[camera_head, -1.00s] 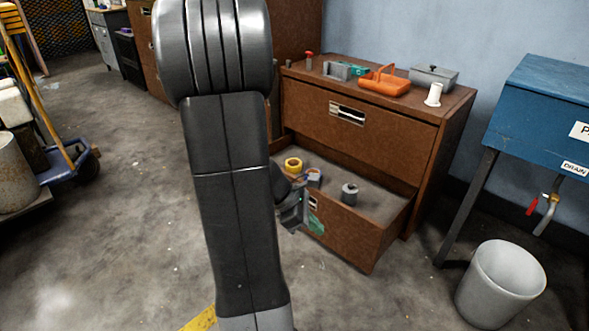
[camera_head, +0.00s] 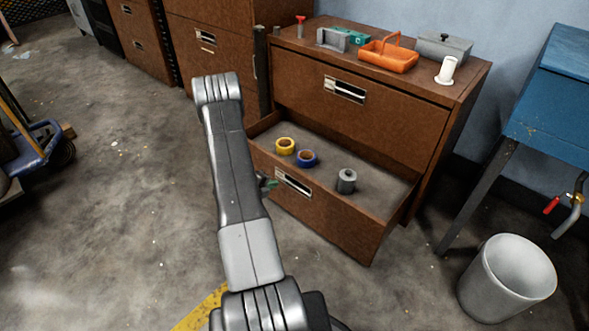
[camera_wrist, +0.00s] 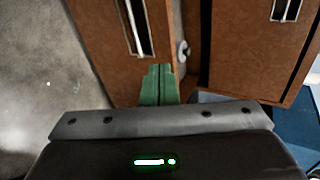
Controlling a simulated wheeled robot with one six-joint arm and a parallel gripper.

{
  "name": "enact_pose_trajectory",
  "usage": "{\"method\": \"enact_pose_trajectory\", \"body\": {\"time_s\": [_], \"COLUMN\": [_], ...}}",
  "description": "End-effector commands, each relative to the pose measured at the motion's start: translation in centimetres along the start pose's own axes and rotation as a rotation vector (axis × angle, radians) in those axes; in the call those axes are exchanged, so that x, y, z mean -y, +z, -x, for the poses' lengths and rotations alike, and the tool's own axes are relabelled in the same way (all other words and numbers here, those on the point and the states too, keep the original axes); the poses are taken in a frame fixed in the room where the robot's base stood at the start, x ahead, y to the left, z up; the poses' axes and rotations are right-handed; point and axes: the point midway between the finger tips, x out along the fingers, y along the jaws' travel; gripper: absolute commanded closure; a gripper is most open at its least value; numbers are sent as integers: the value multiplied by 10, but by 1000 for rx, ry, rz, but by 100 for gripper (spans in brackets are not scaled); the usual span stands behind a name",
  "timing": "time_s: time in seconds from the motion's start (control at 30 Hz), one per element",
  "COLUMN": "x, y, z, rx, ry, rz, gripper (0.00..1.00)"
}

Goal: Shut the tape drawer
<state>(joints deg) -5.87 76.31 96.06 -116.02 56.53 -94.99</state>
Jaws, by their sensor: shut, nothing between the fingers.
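The tape drawer (camera_head: 335,226) is the lower drawer of a brown cabinet and is pulled well out. It holds a yellow tape roll (camera_head: 285,146), a blue tape roll (camera_head: 307,158) and a grey roll (camera_head: 346,181). Its front has a pale recessed handle (camera_head: 293,181), also in the wrist view (camera_wrist: 136,28). My gripper (camera_head: 269,182) is by the left part of the drawer front, mostly hidden behind my arm. In the wrist view its green fingers (camera_wrist: 158,72) are shut and empty, over the drawer front. I cannot tell whether they touch it.
The upper drawer (camera_head: 345,105) is shut. An orange basket (camera_head: 388,60), a grey box (camera_head: 444,46) and a white cylinder (camera_head: 446,70) stand on the cabinet top. A white bin (camera_head: 507,279) and blue sink unit (camera_head: 560,100) are at right.

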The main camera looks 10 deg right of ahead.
Motion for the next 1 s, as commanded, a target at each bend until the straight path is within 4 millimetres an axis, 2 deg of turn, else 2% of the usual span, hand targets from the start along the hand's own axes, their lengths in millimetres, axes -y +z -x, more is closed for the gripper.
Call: {"method": "enact_pose_trajectory", "body": {"time_s": [0.1,0.27,0.7,1.0], "x": [-13,-15,-16,4], "y": [4,5,7,9], "z": [-4,-17,-107,-135], "rx": [25,29,27,28], "ry": [3,3,3,2], "rz": [60,70,66,67], "gripper": [100,100,100,100]}}
